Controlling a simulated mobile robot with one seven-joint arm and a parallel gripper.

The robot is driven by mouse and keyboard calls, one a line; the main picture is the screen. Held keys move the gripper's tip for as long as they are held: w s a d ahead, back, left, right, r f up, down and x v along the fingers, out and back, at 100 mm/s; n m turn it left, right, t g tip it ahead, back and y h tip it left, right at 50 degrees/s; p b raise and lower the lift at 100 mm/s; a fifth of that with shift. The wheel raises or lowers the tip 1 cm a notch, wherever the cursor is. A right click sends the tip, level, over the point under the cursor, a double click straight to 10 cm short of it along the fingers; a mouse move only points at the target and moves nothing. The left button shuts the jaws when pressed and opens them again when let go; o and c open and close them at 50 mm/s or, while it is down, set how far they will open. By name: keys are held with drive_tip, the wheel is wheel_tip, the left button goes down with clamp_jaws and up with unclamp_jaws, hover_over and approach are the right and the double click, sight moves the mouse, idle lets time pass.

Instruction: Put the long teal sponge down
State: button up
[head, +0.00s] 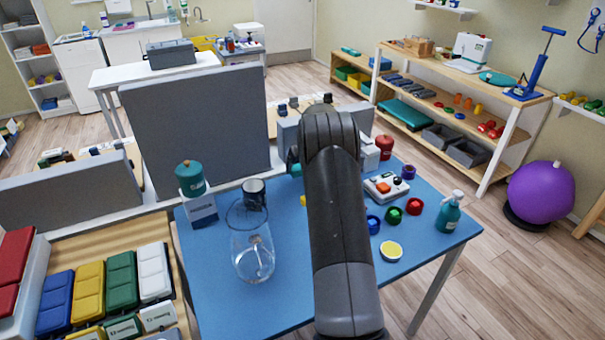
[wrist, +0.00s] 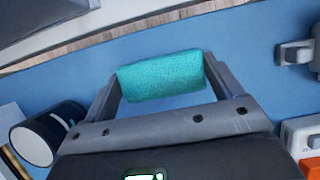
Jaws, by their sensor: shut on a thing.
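The long teal sponge (wrist: 162,76) is between the two fingers of my gripper (wrist: 160,80) in the wrist view, lying crosswise from finger to finger. My gripper is shut on it. The blue table (wrist: 240,50) is behind the sponge; I cannot tell whether the sponge touches it. In the head view my arm covers the gripper and most of what it holds. A small teal patch (head: 296,171) shows just left of the arm and may be the sponge's end. The blue table (head: 290,295) has a bare front part there.
A dark cup (wrist: 48,133) is left of my gripper. A grey panel (head: 195,120) rises behind.

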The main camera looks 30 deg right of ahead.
drive_tip(key=shift+f, duration=1.85)
drive_tip(key=shift+f, duration=0.1)
drive_tip(key=o, duration=0.8)
